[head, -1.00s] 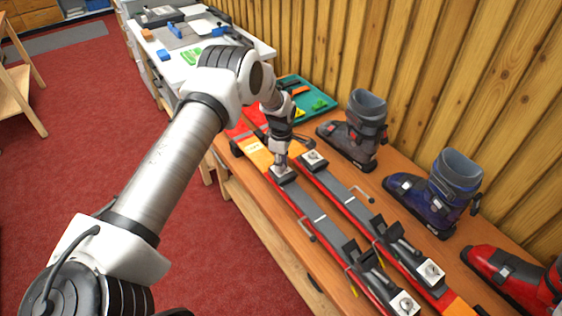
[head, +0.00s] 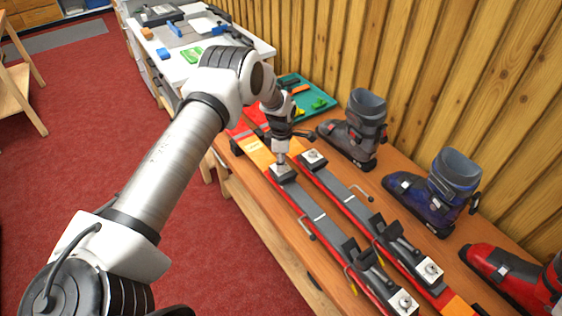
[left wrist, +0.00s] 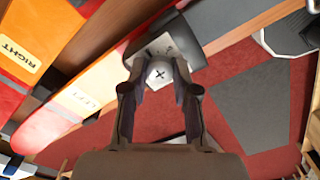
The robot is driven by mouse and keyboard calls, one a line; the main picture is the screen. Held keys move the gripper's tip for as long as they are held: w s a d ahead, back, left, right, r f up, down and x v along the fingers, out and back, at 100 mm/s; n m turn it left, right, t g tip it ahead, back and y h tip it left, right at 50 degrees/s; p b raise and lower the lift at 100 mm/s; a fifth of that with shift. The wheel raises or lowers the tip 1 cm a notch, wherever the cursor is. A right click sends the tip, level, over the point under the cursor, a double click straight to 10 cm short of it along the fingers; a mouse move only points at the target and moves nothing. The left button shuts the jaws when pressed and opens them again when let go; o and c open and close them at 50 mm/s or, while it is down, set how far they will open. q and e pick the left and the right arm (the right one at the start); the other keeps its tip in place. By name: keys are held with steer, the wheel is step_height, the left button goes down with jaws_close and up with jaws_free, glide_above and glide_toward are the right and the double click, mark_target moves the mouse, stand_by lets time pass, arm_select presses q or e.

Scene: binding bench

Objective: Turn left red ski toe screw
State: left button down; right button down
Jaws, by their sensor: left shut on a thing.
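Two red skis lie side by side on the wooden bench. The left red ski (head: 318,215) has a grey toe piece (head: 284,175) near its orange section. The left wrist view shows a LEFT label (left wrist: 84,98) on this ski. My left gripper (head: 281,160) points down onto the toe piece. In the left wrist view its two fingers close around the toe screw (left wrist: 159,74), a pale head with a dark cross. The fingers hide the screw in the head view. My right gripper is not in view.
The right ski (head: 345,190) lies close beside, with its own toe piece (head: 313,157). A grey boot (head: 362,130), a blue boot (head: 440,190) and a red boot (head: 510,275) stand along the wall side. A teal tray (head: 328,108) with small items lies behind the gripper.

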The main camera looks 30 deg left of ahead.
arm_select(q)
steer(key=c, duration=0.9)
jaws_free()
step_height(320, 180, up, 12)
steer(key=shift+f, duration=0.1)
